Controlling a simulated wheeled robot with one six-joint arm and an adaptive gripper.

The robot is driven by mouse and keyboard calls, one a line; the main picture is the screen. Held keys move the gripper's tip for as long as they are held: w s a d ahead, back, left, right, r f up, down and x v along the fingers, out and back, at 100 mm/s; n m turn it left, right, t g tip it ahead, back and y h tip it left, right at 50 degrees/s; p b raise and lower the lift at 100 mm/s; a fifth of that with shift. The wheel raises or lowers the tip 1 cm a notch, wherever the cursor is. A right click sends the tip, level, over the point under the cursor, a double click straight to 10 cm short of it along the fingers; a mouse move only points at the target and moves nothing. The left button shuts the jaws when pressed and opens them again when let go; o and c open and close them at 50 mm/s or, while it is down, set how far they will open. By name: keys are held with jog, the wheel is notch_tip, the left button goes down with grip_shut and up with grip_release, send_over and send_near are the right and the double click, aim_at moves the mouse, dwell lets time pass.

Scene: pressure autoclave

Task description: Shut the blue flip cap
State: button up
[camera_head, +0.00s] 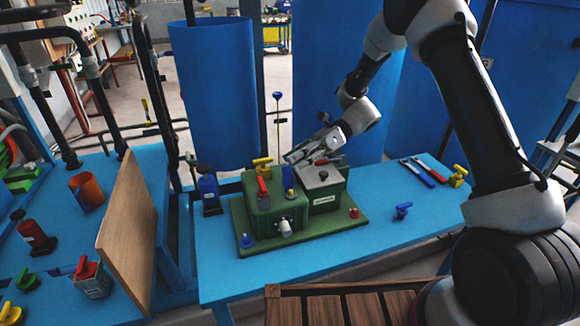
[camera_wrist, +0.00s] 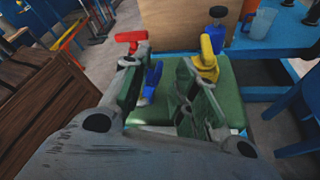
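The green autoclave (camera_head: 262,216) stands on a green base plate on the blue table. A narrow blue piece, which looks like the blue flip cap (camera_head: 288,178), stands upright on its top between a red lever (camera_head: 263,190) and a grey-topped green box. In the wrist view the blue piece (camera_wrist: 153,76) shows between my fingers, nearer the left one; its lower part is partly hidden. My gripper (camera_head: 291,158) is above the autoclave, behind and over the blue piece. Its fingers (camera_wrist: 160,88) are apart with a gap. I cannot tell whether either finger touches the blue piece.
A yellow valve handle (camera_head: 262,163) stands close behind the red lever. A blue bottle (camera_head: 208,190) stands left of the plate. A loose blue valve (camera_head: 402,210) lies right; the table's front is clear.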

aim_at(286, 167)
jog(key=shift+x, duration=1.85)
jog(key=shift+c, duration=0.4)
grip_shut()
